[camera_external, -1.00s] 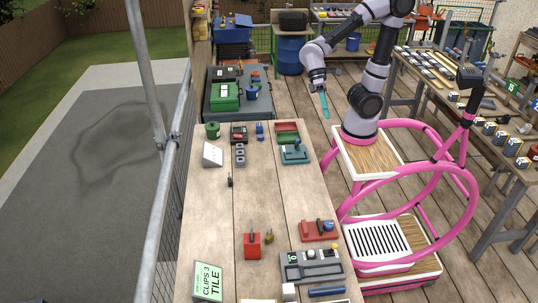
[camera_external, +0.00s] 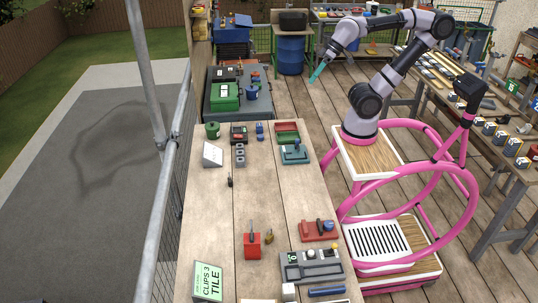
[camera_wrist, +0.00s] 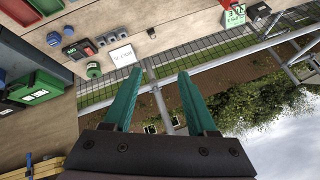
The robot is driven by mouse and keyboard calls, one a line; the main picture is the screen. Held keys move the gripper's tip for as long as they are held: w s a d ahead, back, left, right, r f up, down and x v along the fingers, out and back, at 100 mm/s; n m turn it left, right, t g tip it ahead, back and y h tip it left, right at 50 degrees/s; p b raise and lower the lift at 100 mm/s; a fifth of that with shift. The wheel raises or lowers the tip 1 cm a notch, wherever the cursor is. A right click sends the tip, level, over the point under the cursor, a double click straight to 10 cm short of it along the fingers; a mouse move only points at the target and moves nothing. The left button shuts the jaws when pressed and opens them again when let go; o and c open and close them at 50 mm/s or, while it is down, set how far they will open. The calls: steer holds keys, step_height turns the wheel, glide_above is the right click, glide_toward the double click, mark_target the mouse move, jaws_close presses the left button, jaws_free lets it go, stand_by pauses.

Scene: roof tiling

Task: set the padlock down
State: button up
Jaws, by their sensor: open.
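A small brass-coloured thing that looks like the padlock (camera_external: 268,236) sits on the workbench (camera_external: 205,225), just right of a red box (camera_external: 252,245). It is too small to make out its shackle. My gripper (camera_external: 318,73) is high in the air beyond the far end of the bench, well away from the padlock, with its teal fingers tilted down to the left. In the wrist view my gripper (camera_wrist: 156,75) has its two fingers apart with nothing between them. I cannot pick out the padlock in the wrist view.
A small dark object (camera_external: 229,181) stands mid-bench. A green case (camera_external: 225,97) lies on a dark stand beyond the bench. A blue drum (camera_external: 291,56) stands behind my gripper. Metal scaffold rails (camera_external: 165,190) run along the left. The bench middle is mostly clear.

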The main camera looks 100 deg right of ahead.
steer(key=w+a+f+n+t, duration=0.1)
steer(key=w+a+f+n, duration=0.25)
steer(key=w+n, duration=0.4)
steer(key=w+a+f+n, duration=0.2)
steer(key=w+f+n, duration=0.25)
steer(key=w, duration=0.55)
steer(key=w+a+f+n+t, duration=0.2)
steer(key=w+a+f+n, duration=0.5)
steer(key=a+f+n, duration=0.3)
steer(key=n+y, duration=0.7)
steer(key=n, duration=1.9)
glide_toward(272, 233)
steer(key=shift+w+f+g, duration=0.2)
steer(key=shift+w+g, duration=0.1)
steer(key=shift+w, duration=0.25)
steer(key=shift+s+a+f+n, duration=0.15)
steer(key=shift+f+n, duration=0.1)
steer(key=shift+n, duration=0.25)
steer(key=shift+y, duration=0.3)
steer(key=x, duration=0.5)
steer(key=shift+a+f, duration=0.1)
steer(key=x, duration=0.5)
steer(key=shift+w+f, duration=0.15)
steer(key=shift+w, duration=0.2)
jaws_close()
